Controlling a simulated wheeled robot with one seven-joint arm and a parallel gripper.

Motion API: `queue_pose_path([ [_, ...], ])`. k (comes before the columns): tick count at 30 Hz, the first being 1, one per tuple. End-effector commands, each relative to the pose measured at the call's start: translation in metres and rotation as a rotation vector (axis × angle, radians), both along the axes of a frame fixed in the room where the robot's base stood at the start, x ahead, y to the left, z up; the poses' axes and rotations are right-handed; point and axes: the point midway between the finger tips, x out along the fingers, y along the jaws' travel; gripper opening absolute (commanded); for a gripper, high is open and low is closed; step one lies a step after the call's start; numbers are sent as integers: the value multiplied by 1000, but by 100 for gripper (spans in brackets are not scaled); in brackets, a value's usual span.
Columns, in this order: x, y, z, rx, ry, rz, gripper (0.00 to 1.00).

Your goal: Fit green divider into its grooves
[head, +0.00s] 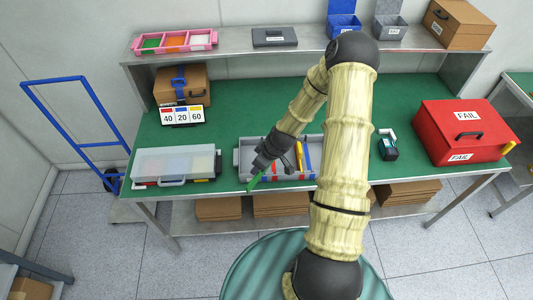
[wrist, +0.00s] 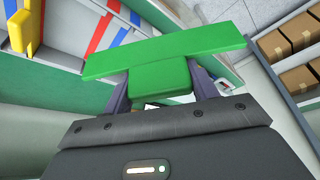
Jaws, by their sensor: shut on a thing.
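The green divider (wrist: 165,50) is held between the two fingers of my gripper (wrist: 160,92) in the wrist view. It is a flat green strip with a block-like grip that sits in the jaws. In the head view the divider (head: 254,183) shows at the tip of my gripper (head: 262,170), at the front left of the grey tray. The grey tray (head: 244,160) lies on the green bench with red, blue and yellow dividers in it. In the wrist view the red (wrist: 97,35), blue (wrist: 120,10) and yellow (wrist: 30,22) dividers show at upper left. The grooves are not clear.
A clear-lidded case (head: 177,164) stands left of the tray. A teal device (head: 387,147) and a red FAIL box (head: 462,133) are to the right. A number sign (head: 182,116) stands behind. Shelf boxes (wrist: 297,30) show below the bench edge.

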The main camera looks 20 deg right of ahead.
Motion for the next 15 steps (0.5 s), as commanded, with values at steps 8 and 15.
queue_pose_path([
  [8,-7,36,-60,-7,9,-407,32],
  [15,-13,42,-75,-13,-4,-627,32],
])
